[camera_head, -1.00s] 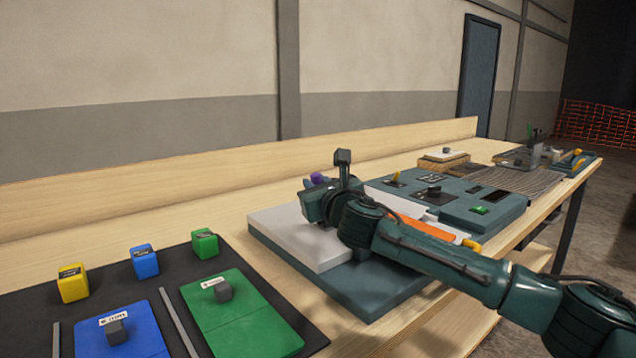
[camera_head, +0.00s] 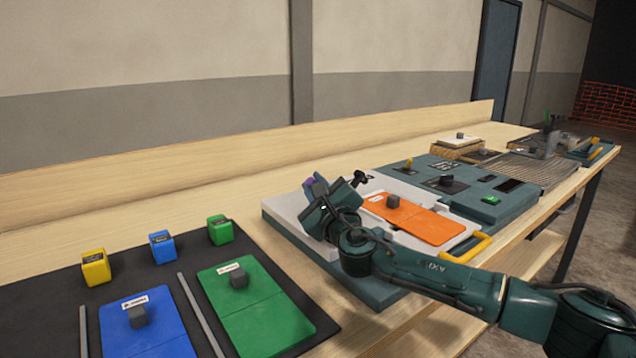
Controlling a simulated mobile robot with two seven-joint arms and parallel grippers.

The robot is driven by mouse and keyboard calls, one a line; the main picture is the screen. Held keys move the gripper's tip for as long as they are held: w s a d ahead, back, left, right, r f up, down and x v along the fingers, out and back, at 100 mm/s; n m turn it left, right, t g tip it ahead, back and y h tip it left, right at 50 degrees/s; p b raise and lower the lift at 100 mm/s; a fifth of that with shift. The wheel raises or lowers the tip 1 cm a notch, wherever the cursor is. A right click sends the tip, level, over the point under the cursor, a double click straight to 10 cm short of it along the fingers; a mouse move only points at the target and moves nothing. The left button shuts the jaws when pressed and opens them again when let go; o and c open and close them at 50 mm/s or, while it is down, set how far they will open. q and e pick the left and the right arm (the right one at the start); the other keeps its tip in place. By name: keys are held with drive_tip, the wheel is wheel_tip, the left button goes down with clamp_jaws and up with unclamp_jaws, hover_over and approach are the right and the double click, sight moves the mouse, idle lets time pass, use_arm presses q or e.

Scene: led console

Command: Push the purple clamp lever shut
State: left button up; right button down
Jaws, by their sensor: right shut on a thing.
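The purple clamp lever (camera_head: 309,188) shows as a small purple patch beside my right gripper, at the far left part of the white-topped console panel (camera_head: 290,208). Most of the lever and its clamp base is hidden behind the gripper, so its exact angle cannot be told. My right gripper (camera_head: 319,186) is shut on the lever, low over the panel; its fingertips are mostly hidden by its own body. An orange plate (camera_head: 415,218) with a dark grey knob lies on the panel, right of the gripper. My left gripper is not in view.
A yellow handle (camera_head: 468,249) stands at the panel's front right edge. A black mat (camera_head: 130,260) at left holds yellow, blue and green blocks and coloured plates. A teal console (camera_head: 460,195) with switches is behind right. Bare wood lies behind the panel.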

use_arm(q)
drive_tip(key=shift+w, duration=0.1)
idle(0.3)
use_arm(e)
drive_tip(key=c, duration=1.6)
unclamp_jaws()
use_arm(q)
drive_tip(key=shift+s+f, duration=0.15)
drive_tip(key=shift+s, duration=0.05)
use_arm(e)
drive_tip(key=shift+s, duration=0.1)
use_arm(q)
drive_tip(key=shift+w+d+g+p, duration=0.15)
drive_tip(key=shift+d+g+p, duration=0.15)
drive_tip(key=shift+p, duration=0.2)
use_arm(e)
hover_over(341, 267)
wheel_tip(341, 267, down, 2)
drive_tip(key=shift+f, duration=0.25)
